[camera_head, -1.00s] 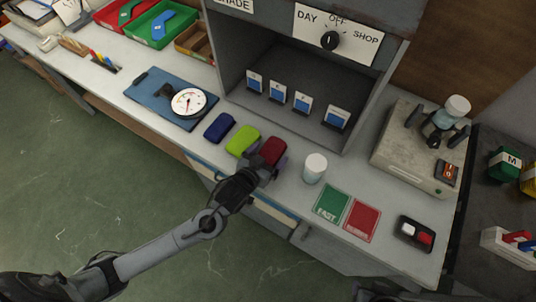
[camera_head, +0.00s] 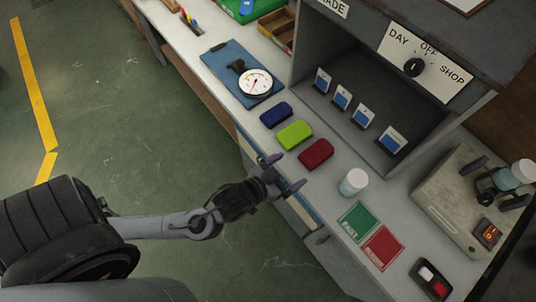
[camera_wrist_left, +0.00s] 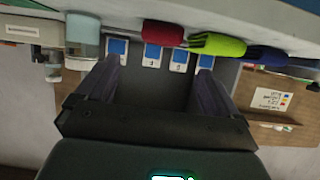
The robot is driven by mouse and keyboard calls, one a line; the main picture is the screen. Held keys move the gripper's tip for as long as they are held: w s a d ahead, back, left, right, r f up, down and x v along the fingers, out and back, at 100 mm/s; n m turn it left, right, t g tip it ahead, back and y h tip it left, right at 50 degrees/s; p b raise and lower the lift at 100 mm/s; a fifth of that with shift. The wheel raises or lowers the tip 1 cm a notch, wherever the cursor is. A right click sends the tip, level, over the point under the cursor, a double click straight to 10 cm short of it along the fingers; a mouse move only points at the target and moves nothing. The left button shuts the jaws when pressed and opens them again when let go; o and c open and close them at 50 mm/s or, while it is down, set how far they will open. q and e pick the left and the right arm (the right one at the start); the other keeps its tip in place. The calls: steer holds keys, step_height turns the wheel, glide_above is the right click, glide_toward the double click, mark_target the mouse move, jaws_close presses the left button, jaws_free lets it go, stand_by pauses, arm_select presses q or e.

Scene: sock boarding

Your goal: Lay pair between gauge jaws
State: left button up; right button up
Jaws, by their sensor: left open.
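Three folded sock pairs lie in a row on the bench: a dark blue one (camera_head: 276,115), a lime green one (camera_head: 295,135) and a red one (camera_head: 315,154). A round dial gauge (camera_head: 255,83) sits on a blue mat (camera_head: 222,55) beyond the blue pair; its jaws are too small to make out. My left gripper (camera_head: 284,173) is open and empty just off the bench's front edge, near the red pair and apart from it. In the left wrist view the red pair (camera_wrist_left: 163,34) and the green pair (camera_wrist_left: 217,44) show beyond the open fingers (camera_wrist_left: 158,85). My right gripper is out of view.
A white-lidded jar (camera_head: 354,182), a green card (camera_head: 358,221) and a red card (camera_head: 383,248) lie right of the socks. A grey booth (camera_head: 340,60) with several small cards stands behind. A switch box (camera_head: 430,279) sits at the near right.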

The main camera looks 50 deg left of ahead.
arm_select(q)
steer(key=s+f+g, duration=0.2)
steer(key=g, duration=0.1)
steer(key=s+f+g, duration=0.1)
steer(key=s, duration=0.1)
steer(key=shift+s+a+g, duration=0.1)
steer(key=shift+a+g, duration=0.25)
steer(key=shift+g, duration=0.05)
steer(key=s+a+g, duration=0.1)
steer(key=s, duration=0.1)
steer(key=s+a+f+g, duration=0.1)
steer(key=s+g, duration=0.1)
steer(key=s+a+f+g+y, duration=0.1)
steer(key=s, duration=0.2)
steer(key=shift+m+g, duration=0.3)
steer(key=shift+s+a, duration=0.15)
steer(key=shift+s, duration=0.3)
steer(key=shift+w, duration=0.1)
